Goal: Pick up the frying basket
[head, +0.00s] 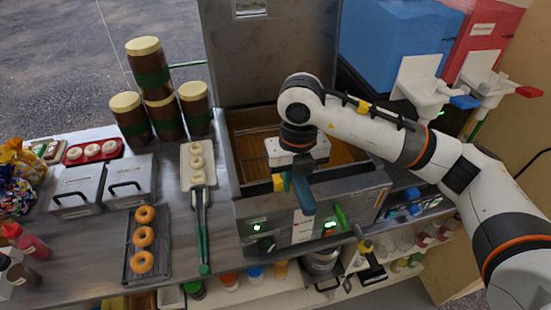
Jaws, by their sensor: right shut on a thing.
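My right gripper (290,181) reaches down over the fryer and is shut on the basket at the upper end of this handle. The gripper and wrist hide most of the basket's wire body, so I cannot tell whether it is lifted off the fryer. Amber oil shows in the well around it. My left gripper is not in view.
The fryer's raised lid (270,60) stands behind the well. Left of the fryer are a tray of pale rings (197,182), tongs (203,235), a rack of brown doughnuts (132,272) and stacked jars (160,112). Blue (395,40) and red machines stand at the back right.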

